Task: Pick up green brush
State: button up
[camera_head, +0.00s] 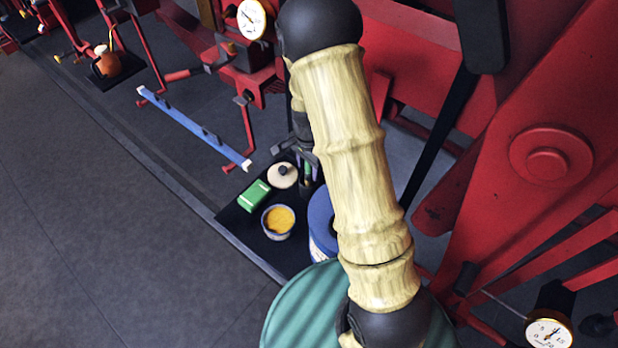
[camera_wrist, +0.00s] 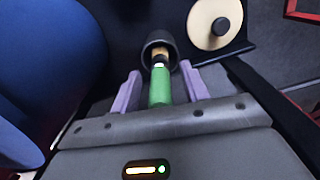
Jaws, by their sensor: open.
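The green brush (camera_wrist: 160,90) shows in the wrist view as a green handle with a pale and dark section at its far end, inside or in front of a dark round cup (camera_wrist: 149,43); I cannot tell which. My gripper (camera_wrist: 159,72) is open, with one purple finger on each side of the green handle and a gap visible on both sides. In the head view my gripper (camera_head: 306,165) is mostly hidden behind my arm, above the dark tray. A thin strip of green shows there by the fingers.
A round cream lid with a dark knob (camera_wrist: 205,22) lies close beside the cup. A blue canister (camera_wrist: 40,75) stands on the other side. The dark tray (camera_head: 233,216) also holds a green box (camera_head: 254,196) and a yellow-filled tin (camera_head: 278,221). Red machinery (camera_head: 420,45) stands behind.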

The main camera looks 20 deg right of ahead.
jog(key=shift+c, duration=0.5)
grip_shut()
notch_tip(320, 180, up, 10)
jog(key=shift+r+b, duration=0.1)
jog(key=shift+b, duration=0.9)
